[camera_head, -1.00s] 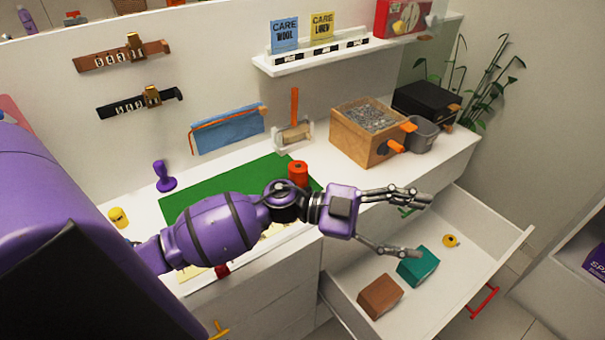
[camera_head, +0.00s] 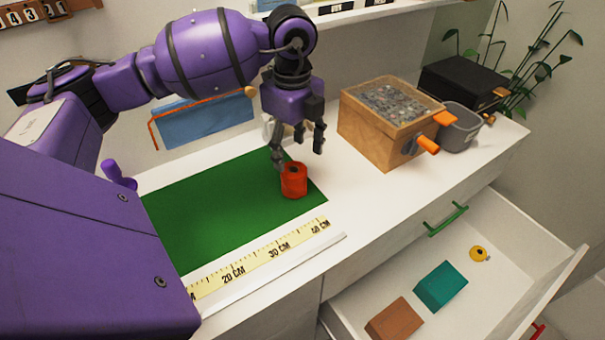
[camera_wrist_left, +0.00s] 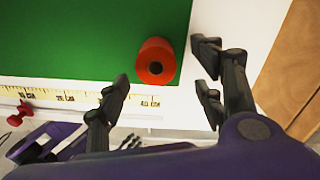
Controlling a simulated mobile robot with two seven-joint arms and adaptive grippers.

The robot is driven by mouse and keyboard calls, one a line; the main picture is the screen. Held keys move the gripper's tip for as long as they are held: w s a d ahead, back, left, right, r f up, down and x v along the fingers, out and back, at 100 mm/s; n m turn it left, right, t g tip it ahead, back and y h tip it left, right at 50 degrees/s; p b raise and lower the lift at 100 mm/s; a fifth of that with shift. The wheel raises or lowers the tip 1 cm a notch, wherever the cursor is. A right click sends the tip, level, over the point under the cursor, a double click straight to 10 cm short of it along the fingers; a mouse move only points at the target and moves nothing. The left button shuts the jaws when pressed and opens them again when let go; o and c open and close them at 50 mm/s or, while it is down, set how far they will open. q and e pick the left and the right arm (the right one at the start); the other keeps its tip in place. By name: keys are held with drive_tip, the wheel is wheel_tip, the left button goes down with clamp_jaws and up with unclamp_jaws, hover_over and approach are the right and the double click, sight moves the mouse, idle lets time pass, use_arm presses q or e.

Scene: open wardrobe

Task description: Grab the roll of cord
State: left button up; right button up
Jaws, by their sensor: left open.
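The roll of cord (camera_head: 293,181) is a red-orange cylinder with a dark hole in its top. It stands upright near the right edge of the green mat (camera_head: 215,225). My left gripper (camera_head: 298,158) points down just behind and above the roll, with its fingers spread. In the left wrist view the roll (camera_wrist_left: 156,62) shows ahead of the open fingers (camera_wrist_left: 165,85), in the gap between them. The fingers hold nothing. My right gripper is not seen in the head view.
A yellow ruler (camera_head: 270,255) runs along the mat's front edge. A wooden box of grey pieces (camera_head: 385,125) and a grey bin (camera_head: 459,128) stand to the right. An open drawer (camera_head: 490,215) holds a teal block (camera_head: 440,287), a brown block (camera_head: 394,319) and a yellow tape (camera_head: 478,253).

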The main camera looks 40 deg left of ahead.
sight(292, 170)
use_arm(q)
drive_tip(key=shift+s+d+f, duration=0.1)
drive_tip(key=shift+f, duration=0.5)
drive_tip(key=shift+s+d+f, duration=0.1)
drive_tip(key=shift+f, duration=0.5)
drive_tip(key=f, duration=0.5)
drive_tip(key=shift+s+a+f+p, duration=0.1)
drive_tip(key=shift+s+f+p, duration=0.1)
drive_tip(key=shift+s+p, duration=0.2)
drive_tip(key=c, duration=1.2)
